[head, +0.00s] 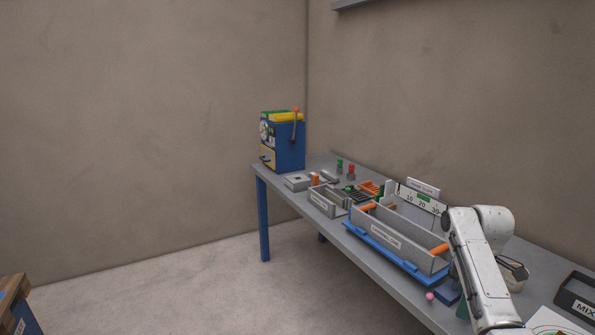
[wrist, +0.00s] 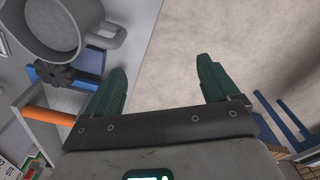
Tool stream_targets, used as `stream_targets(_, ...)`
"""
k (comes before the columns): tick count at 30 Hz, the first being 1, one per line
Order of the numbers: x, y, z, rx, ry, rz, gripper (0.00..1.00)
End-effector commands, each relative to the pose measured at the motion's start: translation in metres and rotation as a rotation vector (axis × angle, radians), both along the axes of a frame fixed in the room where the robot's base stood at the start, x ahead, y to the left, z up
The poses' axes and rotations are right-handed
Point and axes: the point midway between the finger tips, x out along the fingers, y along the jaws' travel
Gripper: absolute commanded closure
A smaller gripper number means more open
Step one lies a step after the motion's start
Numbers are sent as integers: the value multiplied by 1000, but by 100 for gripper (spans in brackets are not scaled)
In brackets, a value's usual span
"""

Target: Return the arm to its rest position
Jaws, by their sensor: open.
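My white arm (head: 480,265) reaches along the right side of the head view, bent at the elbow, over the front edge of the grey table. My gripper (wrist: 161,66) shows in the wrist view with its two green fingers wide apart and nothing between them. The fingers point over the floor beside the table edge. In the head view the gripper is mostly hidden by my forearm.
A grey mug-like vessel (wrist: 65,30) and a dark toothed wheel (wrist: 65,76) lie left of the fingers. A grey tray (head: 398,245) with orange handles sits on a blue base. A blue machine (head: 284,145) stands at the table's far end. Open floor (head: 200,290) lies left.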

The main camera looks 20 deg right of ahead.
Motion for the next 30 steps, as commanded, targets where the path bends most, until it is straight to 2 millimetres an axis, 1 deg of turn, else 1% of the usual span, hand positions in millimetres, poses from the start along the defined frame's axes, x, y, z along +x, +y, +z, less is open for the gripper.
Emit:
stream_targets(1,2,13,-11,5,-1,-5,12)
stream_targets(5,4,47,-36,14,-12,-39,12)
stream_targets(8,2,83,-61,25,-17,-74,12)
stream_targets(11,-6,127,-90,36,-26,-126,12)
stream_targets(12,-12,146,-101,41,-29,-150,12)
stream_targets(14,-23,172,-115,45,-32,-187,12)
stream_targets(15,-32,188,-125,49,-33,-214,12)
stream_targets(17,-47,212,-136,54,-36,-253,12)
stream_targets(18,-58,226,-143,56,-37,-279,12)
stream_targets(20,-76,247,-152,57,-36,-321,12)
stream_targets(21,-89,259,-157,58,-37,-348,12)
stream_targets(23,-109,276,-163,57,-37,-390,12)
stream_targets(24,-124,286,-165,55,-39,-417,12)
stream_targets(26,-146,300,-168,51,-38,-459,12)
stream_targets(27,-162,308,-168,49,-39,-488,12)
stream_targets(29,-184,317,-167,42,-41,-529,12)
stream_targets(30,-199,322,-166,38,-44,-554,12)
